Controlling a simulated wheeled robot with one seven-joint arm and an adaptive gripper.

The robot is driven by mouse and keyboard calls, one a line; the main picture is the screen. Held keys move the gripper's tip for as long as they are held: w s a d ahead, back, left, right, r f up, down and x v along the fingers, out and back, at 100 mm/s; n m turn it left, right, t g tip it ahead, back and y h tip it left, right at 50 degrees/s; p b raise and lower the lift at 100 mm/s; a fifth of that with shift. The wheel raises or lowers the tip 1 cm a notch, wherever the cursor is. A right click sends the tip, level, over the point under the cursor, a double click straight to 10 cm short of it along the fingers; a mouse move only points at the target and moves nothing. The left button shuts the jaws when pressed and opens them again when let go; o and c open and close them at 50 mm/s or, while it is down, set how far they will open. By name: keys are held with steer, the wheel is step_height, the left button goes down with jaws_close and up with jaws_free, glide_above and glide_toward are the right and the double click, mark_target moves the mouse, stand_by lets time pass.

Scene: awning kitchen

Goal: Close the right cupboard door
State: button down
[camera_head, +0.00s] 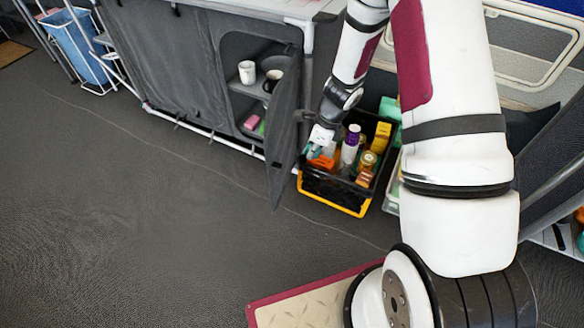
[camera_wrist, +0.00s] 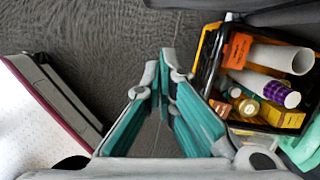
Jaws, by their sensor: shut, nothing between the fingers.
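The right cupboard door (camera_head: 284,135) is a dark grey fabric panel. It stands open, swung outward from the right side of the cupboard opening (camera_head: 232,48). Through the opening I see shelves with a white mug (camera_head: 246,72), a dark mug (camera_head: 271,80) and a pink item (camera_head: 252,122). My gripper (camera_head: 316,150) is just right of the door, on its outer side, above the left end of a crate. Whether it touches the door I cannot tell. In the wrist view my gripper's teal-lined fingers (camera_wrist: 161,75) are together and empty.
A black and yellow crate (camera_head: 331,197) with bottles and boxes stands right of the door; it also shows in the wrist view (camera_wrist: 207,58). A blue bin (camera_head: 75,48) is at far left. The dark floor (camera_head: 130,220) in front of the cupboard is clear.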

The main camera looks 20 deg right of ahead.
steer(key=w+a+f+b, duration=0.3)
steer(key=a+f+b, duration=0.1)
steer(key=f, duration=0.6)
steer(key=shift+w+a, duration=0.3)
steer(key=shift+a, duration=0.3)
steer(key=shift+r, duration=0.1)
